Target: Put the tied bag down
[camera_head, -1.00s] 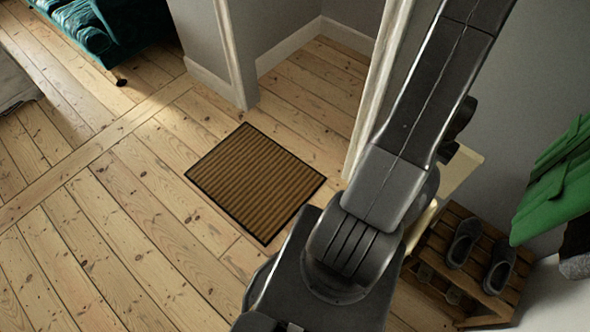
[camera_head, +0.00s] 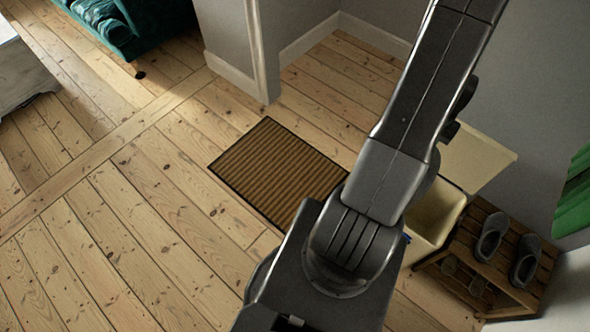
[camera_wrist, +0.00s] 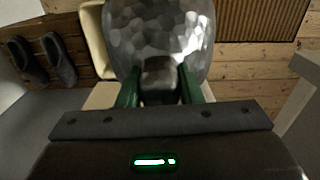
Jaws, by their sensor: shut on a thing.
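The tied bag (camera_wrist: 160,35) is grey, shiny and bulging, and fills the upper middle of the wrist view. My gripper (camera_wrist: 158,82) has green fingers on either side of the bag's narrow neck and is shut on it. The bag extends beyond the gripper, with its top cut off by the picture edge. In the head view, neither bag nor gripper shows; only my arm crosses the right half.
A ribbed brown doormat (camera_head: 262,165) lies on the floorboards. A cream bin (camera_head: 437,212) with a raised lid stands partly behind my arm, beside a wooden rack (camera_head: 462,262) with slippers. A teal sofa (camera_head: 122,25) is at upper left. Floor at left is open.

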